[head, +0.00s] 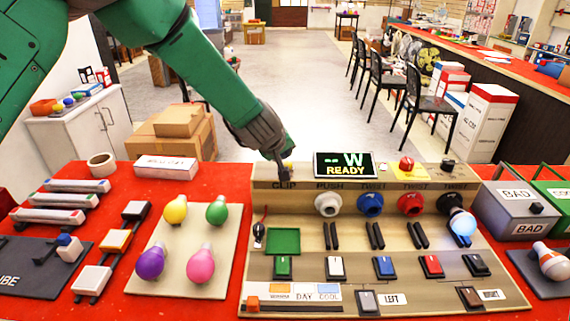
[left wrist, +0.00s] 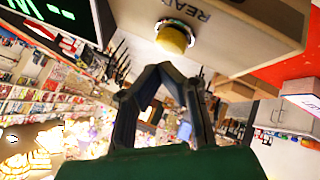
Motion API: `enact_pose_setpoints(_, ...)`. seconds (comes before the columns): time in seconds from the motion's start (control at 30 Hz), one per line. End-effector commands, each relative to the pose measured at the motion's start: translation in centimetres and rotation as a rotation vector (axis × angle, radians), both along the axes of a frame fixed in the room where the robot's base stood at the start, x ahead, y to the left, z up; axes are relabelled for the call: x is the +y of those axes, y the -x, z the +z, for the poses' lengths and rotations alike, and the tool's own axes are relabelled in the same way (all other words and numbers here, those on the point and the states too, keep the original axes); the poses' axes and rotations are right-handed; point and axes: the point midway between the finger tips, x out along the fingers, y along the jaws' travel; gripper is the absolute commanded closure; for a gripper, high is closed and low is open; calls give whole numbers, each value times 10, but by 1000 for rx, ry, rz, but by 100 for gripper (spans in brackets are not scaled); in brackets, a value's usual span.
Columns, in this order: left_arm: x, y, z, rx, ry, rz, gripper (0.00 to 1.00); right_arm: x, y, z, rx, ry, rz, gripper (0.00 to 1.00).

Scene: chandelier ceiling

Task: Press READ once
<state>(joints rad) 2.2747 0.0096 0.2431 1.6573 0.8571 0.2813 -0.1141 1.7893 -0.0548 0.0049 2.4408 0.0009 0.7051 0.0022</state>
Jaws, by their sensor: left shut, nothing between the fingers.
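The READ button is a round yellow knob (left wrist: 174,38) beside the label READ on the pale console, in the left wrist view. In the head view I cannot make it out; my left gripper covers that part of the console top. My left gripper (head: 284,166) comes down over the console's back left, beside the display. Its fingertips (left wrist: 160,70) are together and empty, pointing toward the button with a small gap in the picture; I cannot tell the true distance. The display (head: 346,165) shows "-- W" and READY. My right gripper is not in view.
The console (head: 385,292) has several sockets, switches and a lit bulb (head: 462,226) at its right. A red button (head: 407,164) on a yellow plate stands right of the display.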

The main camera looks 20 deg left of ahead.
Motion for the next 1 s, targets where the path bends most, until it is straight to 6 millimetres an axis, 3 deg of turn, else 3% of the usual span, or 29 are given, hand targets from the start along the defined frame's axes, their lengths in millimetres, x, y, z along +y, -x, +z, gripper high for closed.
enact_pose_setpoints(1.0, -5, 1, -9, 0, 0, 0, 100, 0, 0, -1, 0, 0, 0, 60)
